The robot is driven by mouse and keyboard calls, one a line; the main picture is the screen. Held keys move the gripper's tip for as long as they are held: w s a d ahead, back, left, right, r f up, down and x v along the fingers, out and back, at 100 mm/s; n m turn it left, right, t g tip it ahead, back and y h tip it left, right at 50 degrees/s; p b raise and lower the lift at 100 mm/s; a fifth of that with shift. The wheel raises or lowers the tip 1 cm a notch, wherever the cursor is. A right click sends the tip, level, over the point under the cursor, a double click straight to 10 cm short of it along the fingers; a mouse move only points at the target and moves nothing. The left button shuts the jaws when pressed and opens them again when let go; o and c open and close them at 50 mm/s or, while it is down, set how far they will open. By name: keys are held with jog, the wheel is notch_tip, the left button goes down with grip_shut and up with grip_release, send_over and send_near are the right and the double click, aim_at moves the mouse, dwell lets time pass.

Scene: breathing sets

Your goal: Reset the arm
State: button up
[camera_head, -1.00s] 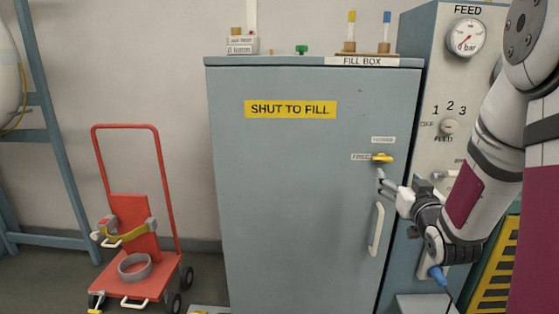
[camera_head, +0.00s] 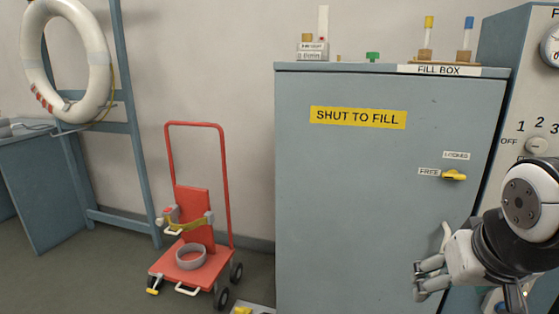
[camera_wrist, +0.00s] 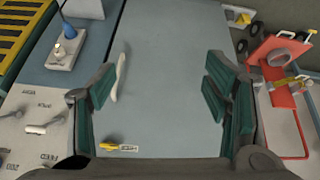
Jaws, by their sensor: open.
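My gripper (camera_head: 428,279) is in front of the lower right part of the grey-blue fill box door (camera_head: 350,210) in the head view. It is open and empty, its fingers pointing left. In the wrist view my gripper (camera_wrist: 160,100) shows its two dark green fingers spread wide, with only the door between them. The yellow latch (camera_head: 454,175) is above my gripper, on the side of the "FREE" label. The white door handle (camera_head: 446,236) is partly hidden behind my gripper; it shows whole in the wrist view (camera_wrist: 119,75), beside the left finger. The door looks closed.
A red cart (camera_head: 192,256) with a grey ring stands left of the fill box. A blue rack with a lifebuoy (camera_head: 105,60) is at the far left. The feed panel (camera_head: 530,120) is at the right edge. Small items stand on the fill box top.

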jog(key=s+a+r+n+g+y, duration=0.1)
jog(key=s+a+g, duration=0.15)
jog(key=s, duration=0.65)
jog(key=s+a+n+g, duration=0.15)
jog(key=s+a, duration=0.25)
jog(key=s, duration=0.5)
notch_tip(320, 180, up, 20)
jog(key=t+p, duration=0.2)
jog(key=p, duration=1.7)
jog(key=shift+w+r+m+t+y, duration=0.2)
jog(key=shift+w+m+t+y, duration=0.1)
jog(key=shift+m, duration=0.05)
jog(key=shift+c, duration=0.6)
